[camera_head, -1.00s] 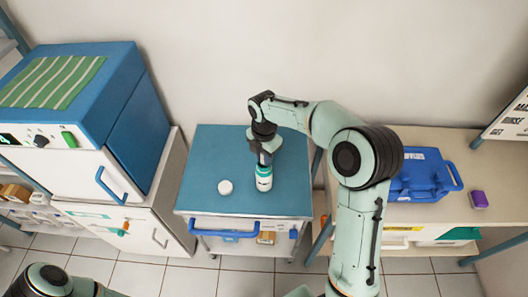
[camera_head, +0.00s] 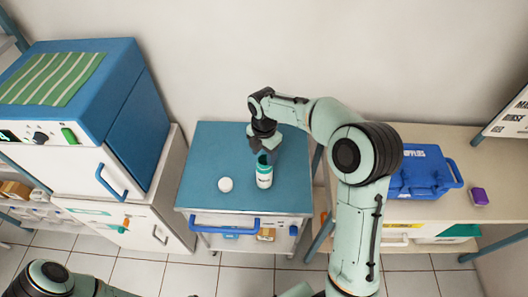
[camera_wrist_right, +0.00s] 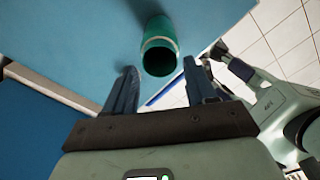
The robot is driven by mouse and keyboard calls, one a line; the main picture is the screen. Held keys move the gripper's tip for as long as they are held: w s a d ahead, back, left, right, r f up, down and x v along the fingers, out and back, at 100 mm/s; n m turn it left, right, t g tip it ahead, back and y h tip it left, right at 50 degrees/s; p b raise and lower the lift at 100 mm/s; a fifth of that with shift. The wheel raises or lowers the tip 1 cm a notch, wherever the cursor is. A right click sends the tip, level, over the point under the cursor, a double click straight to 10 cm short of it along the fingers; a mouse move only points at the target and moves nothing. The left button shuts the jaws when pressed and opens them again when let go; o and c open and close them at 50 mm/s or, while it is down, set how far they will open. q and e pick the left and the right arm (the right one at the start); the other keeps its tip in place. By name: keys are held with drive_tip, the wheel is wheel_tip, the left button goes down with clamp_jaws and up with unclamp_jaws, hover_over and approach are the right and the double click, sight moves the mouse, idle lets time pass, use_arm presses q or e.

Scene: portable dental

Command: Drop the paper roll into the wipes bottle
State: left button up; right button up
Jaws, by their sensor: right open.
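I see no paper roll; the bottle's inside is too dark to tell.
A small white round piece (camera_head: 225,184) lies on the cart (camera_head: 207,160), left of the bottle. A blue and white machine (camera_head: 75,120) stands to the left. A desk with a blue case (camera_head: 425,174) and a purple block (camera_head: 478,196) is at the right.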

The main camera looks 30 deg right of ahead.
use_arm(q)
drive_tip(key=w+r+p, duration=0.2)
drive_tip(key=w, duration=0.1)
drive_tip(key=shift+r, duration=0.35)
use_arm(e)
wheel_tip(320, 180, up, 7)
use_arm(q)
drive_tip(key=shift+w, duration=0.15)
use_arm(e)
drive_tip(key=shift+w, duration=0.1)
